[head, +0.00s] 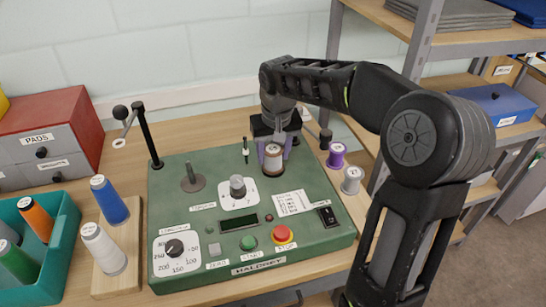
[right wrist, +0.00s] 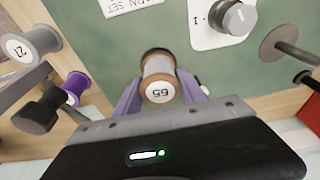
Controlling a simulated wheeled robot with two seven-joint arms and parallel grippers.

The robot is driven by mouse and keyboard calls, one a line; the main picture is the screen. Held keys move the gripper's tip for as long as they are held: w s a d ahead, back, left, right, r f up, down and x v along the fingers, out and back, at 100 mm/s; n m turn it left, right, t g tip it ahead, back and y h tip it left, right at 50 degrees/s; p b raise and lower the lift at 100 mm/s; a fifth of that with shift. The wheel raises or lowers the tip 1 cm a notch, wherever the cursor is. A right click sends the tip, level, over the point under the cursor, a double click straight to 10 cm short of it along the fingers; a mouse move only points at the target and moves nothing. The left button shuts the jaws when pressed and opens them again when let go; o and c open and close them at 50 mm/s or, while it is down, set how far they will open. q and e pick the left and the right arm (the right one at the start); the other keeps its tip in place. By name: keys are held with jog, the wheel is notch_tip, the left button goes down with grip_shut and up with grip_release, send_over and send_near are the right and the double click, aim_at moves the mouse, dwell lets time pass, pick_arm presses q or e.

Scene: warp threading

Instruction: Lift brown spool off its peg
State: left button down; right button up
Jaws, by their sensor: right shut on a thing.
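The brown spool (head: 273,160) has a pale top with a dark label and is upright at the back right of the green machine (head: 215,225). A dark round base shows just below it. In the right wrist view, the spool (right wrist: 158,68) is seen end-on with a number on its pale end. My right gripper (head: 273,154) has its two purple fingers on either side of the spool and is shut on it. The peg is hidden, and I cannot tell whether the spool is clear of it. My left gripper is not in view.
A purple spool (head: 337,154) and a grey spool (head: 352,180) stand close to the right of the machine. A grey post (head: 191,178) rises from the panel on the left. A blue cone (head: 110,200) and a white cone (head: 103,249) stand on a wooden board (head: 130,275).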

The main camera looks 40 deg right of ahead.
aim_at(272, 146)
jog(key=shift+r+p, duration=2.7)
jog(key=shift+r, duration=0.85)
jog(key=shift+f, duration=0.1)
